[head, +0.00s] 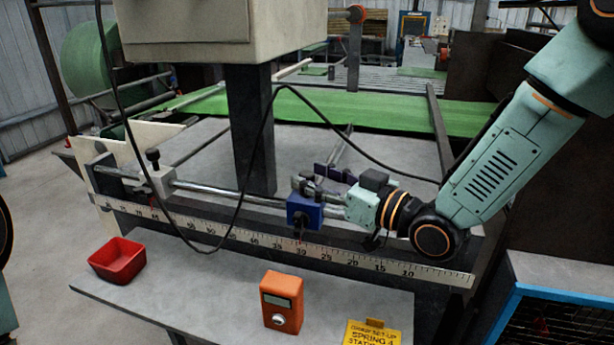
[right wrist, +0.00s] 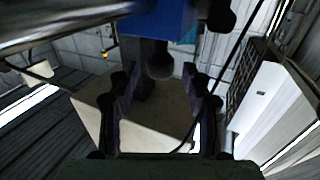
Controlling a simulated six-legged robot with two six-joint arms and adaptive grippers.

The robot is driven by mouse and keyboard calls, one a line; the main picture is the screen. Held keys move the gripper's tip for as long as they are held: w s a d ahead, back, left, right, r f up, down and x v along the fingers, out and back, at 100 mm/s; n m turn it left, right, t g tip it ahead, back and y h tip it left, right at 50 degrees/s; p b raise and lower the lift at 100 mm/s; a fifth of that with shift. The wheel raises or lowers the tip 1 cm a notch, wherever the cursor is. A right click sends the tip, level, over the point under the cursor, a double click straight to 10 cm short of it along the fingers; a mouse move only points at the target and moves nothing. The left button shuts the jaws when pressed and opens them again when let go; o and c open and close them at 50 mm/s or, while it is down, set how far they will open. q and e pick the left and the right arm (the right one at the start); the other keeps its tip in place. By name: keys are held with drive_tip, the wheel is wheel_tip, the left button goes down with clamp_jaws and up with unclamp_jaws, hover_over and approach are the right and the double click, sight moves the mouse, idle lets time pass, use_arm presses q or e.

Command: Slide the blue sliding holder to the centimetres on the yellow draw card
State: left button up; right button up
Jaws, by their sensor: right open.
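The blue sliding holder (head: 305,211) sits on the steel rail (head: 225,193), with its lower end near the 30 mark of the ruler (head: 340,258). My right gripper (head: 320,182) is open just behind and right of it. In the right wrist view, the blue holder (right wrist: 160,18) is at the top, and a dark knob (right wrist: 160,62) below it lies between the open fingers (right wrist: 163,95); I cannot tell whether they touch. The yellow draw card (head: 372,334) is cut off at the bottom edge; its visible lines mention a spring, and no centimetre figure is readable. My left gripper is out of view.
A grey clamp block (head: 158,182) with a black knob sits farther left on the rail. A black cable hangs in front of the rail and ruler. A red tray (head: 117,262) and an orange device (head: 283,302) stand on the grey shelf (head: 215,300).

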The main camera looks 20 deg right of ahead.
drive_tip(key=shift+x, duration=1.15)
drive_tip(key=shift+c, duration=0.2)
clamp_jaws()
